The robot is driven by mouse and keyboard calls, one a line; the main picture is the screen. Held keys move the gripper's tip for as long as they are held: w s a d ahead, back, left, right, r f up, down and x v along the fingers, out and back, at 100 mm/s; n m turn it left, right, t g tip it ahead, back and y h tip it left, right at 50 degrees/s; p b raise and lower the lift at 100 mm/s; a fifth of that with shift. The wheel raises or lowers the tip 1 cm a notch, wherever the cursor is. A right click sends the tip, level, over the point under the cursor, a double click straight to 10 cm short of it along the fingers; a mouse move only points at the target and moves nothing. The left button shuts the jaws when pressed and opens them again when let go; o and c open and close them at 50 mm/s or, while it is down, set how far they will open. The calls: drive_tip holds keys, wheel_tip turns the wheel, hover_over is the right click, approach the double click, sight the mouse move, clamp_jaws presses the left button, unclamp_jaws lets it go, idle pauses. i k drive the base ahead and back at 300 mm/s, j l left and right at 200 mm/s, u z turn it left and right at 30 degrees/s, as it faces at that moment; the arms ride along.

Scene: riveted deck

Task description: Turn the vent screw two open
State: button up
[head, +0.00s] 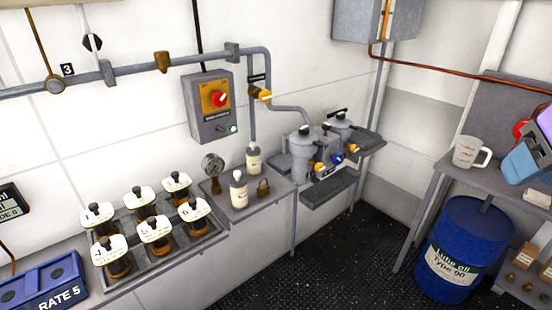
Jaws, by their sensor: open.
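A pair of grey filter housings stands on the small shelf on the back wall. The left housing (301,160) has a dark fitting (305,130) on its lid, and the right housing (347,135) has a black handle-like fitting (338,112) on top. Yellow and blue knobs (337,159) sit at the front between them. The labels are too small to read, so I cannot tell which fitting is vent screw two or how it is turned. I can make out no gripper fingers in the head view.
A blue drum (452,250) and a side table with a measuring jug (471,152) stand right. A tilted blue object (522,163) shows at the right edge. The dark floor between is clear.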

sight(354, 148)
drive_tip(key=i+l+u, duration=0.3)
drive_tip(key=l, duration=0.4)
drive_tip(key=l+u, duration=0.3)
drive_tip(key=l, duration=0.45)
drive_tip(key=i+l+u, duration=0.1)
drive_tip(key=l+u, duration=0.2)
drive_tip(key=l, duration=0.45)
